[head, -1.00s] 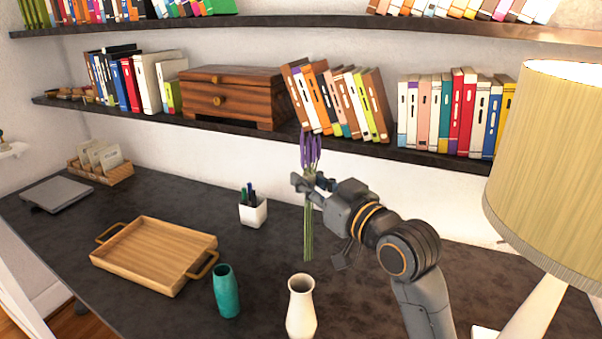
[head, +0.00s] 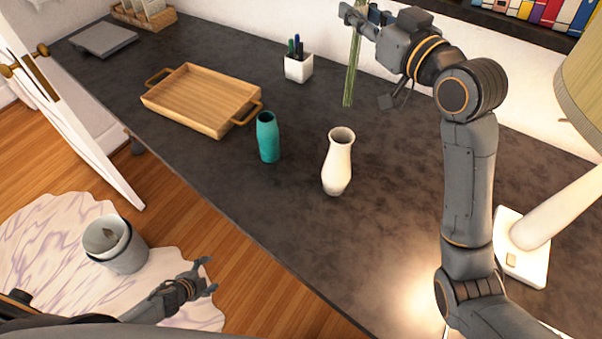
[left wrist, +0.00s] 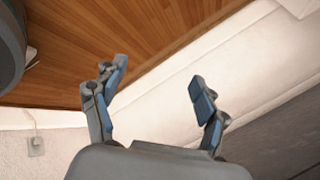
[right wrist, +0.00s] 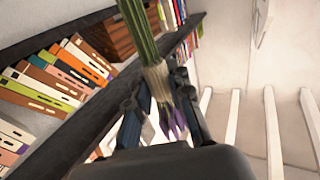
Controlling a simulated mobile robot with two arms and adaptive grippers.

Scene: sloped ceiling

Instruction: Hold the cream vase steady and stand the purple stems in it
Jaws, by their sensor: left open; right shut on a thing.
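The cream vase (head: 338,165) stands upright and empty-looking on the dark desk in the head view. My right gripper (head: 358,14) is shut on the purple stems, whose green stalks (head: 352,70) hang down above the desk, behind the vase and apart from it. In the right wrist view the purple stems (right wrist: 160,75) pass between the fingers, with the purple heads partly hidden by the gripper. My left gripper (head: 207,279) is open and empty, low over the floor in front of the desk. Its spread fingers show in the left wrist view (left wrist: 155,90).
A teal vase (head: 267,138) stands left of the cream vase. A wooden tray (head: 205,97), a white pen cup (head: 299,68) and a grey laptop-like slab (head: 103,39) are further left. A lamp (head: 520,245) stands right. A bucket (head: 115,245) is on the floor rug.

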